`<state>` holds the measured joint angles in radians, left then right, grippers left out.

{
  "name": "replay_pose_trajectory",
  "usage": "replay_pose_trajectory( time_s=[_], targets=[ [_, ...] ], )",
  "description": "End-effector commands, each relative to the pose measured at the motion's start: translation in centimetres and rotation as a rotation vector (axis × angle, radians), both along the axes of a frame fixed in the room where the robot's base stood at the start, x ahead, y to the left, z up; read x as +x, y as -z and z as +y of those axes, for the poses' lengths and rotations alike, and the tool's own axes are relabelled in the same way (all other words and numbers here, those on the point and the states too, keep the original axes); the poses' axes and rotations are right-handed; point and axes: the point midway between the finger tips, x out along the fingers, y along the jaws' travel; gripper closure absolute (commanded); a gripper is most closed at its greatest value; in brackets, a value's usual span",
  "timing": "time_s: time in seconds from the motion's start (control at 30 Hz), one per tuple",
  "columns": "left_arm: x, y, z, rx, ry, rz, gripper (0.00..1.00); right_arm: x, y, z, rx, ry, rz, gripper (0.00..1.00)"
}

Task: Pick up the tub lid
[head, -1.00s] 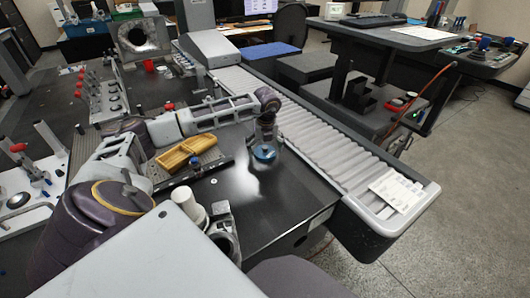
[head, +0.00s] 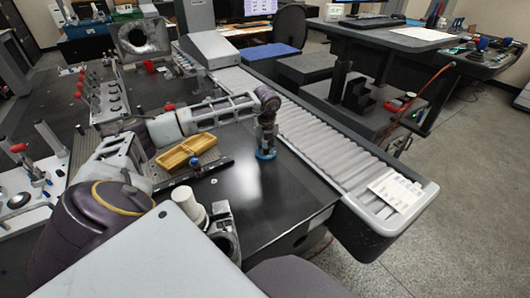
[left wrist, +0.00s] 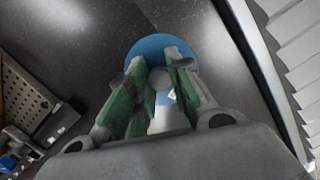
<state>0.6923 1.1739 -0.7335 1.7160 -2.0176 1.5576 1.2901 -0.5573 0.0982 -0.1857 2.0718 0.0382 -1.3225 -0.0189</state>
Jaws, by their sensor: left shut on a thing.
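The tub lid (head: 266,155) is a blue disc at the right part of the dark table, near the conveyor. It also shows in the left wrist view (left wrist: 148,45), with a pale knob (left wrist: 159,78) at its middle. My left gripper (head: 266,148) points down over the lid. In the left wrist view its green-padded fingers (left wrist: 161,70) are shut on the lid's knob, one on each side. The fingers hide part of the disc. I cannot tell whether the lid touches the table. My right gripper is not in view.
A yellow two-part tray (head: 186,152) lies left of the lid on a dark perforated plate. A grey roller conveyor (head: 330,148) runs along the right edge of the table. A white cylinder (head: 190,204) stands nearer. The table in front of the lid is clear.

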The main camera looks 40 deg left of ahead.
Motion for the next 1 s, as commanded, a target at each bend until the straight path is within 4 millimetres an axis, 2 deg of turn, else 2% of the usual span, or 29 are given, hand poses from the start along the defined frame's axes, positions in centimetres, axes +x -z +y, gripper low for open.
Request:
replay_pose_trajectory(
  time_s=[0.03, 0.47, 0.67, 1.0],
  targets=[
    [-0.6, 1.3, -0.3, -0.002, 0.002, 0.026, 1.00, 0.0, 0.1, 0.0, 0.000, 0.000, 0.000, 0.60],
    [-0.7, 0.8, -0.2, 0.000, 0.002, 0.028, 1.00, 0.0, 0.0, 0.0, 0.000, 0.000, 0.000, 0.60],
    [-0.6, -1.3, -0.1, 0.001, 0.001, 0.024, 1.00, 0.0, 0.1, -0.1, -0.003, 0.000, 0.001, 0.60],
    [-0.4, -6.7, 0.0, 0.002, 0.001, 0.014, 1.00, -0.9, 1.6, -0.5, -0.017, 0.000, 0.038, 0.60]
  ],
)
